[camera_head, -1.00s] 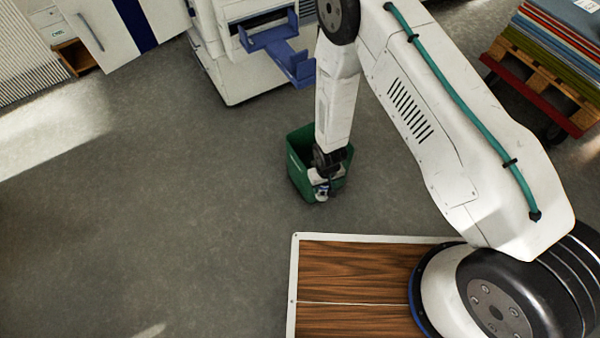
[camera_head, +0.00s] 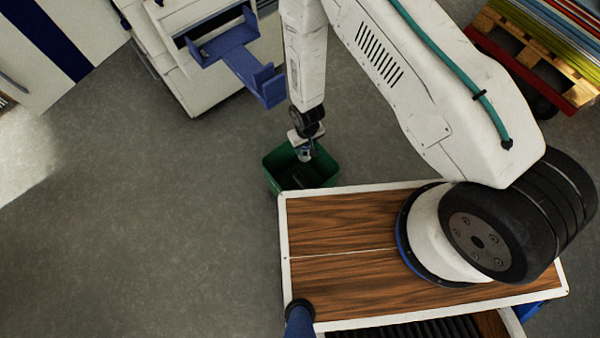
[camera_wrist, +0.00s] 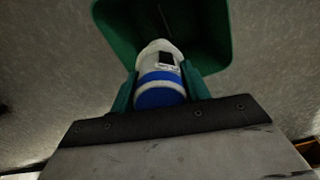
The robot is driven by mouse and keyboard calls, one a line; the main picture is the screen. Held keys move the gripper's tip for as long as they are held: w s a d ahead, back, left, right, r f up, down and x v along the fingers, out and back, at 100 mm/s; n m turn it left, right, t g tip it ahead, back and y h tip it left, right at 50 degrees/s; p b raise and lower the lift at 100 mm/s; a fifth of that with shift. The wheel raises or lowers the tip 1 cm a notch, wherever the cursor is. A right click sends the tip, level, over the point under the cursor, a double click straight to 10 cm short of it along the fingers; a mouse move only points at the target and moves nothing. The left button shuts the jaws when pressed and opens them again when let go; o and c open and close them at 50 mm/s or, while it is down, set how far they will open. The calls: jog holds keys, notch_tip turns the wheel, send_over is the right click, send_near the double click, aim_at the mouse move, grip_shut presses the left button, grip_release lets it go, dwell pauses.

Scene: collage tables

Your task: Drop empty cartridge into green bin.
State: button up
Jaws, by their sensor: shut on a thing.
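The green bin (camera_head: 285,184) stands on the grey floor just beyond the far left edge of my wooden deck. My gripper (camera_head: 305,154) hangs over the bin's far side in the head view. In the wrist view my gripper's green fingers (camera_wrist: 158,96) are shut on the cartridge (camera_wrist: 158,62), which is white with blue bands and a dark label. The cartridge points toward the open bin (camera_wrist: 112,28), which lies behind it. A dark thing seems to lie inside the bin. Whether the cartridge is below the rim I cannot tell.
A white machine with a blue bracket-like tray (camera_head: 232,48) stands at the back, close to my arm. A wooden pallet with stacked coloured sheets (camera_head: 545,45) is at the upper right. The floor at left is clear.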

jog(key=shift+a+f, duration=0.1)
jog(key=shift+f, duration=2.55)
jog(key=shift+s, duration=0.1)
jog(key=o, duration=1.1)
jog(key=shift+o, duration=0.2)
jog(key=shift+r, duration=3.9)
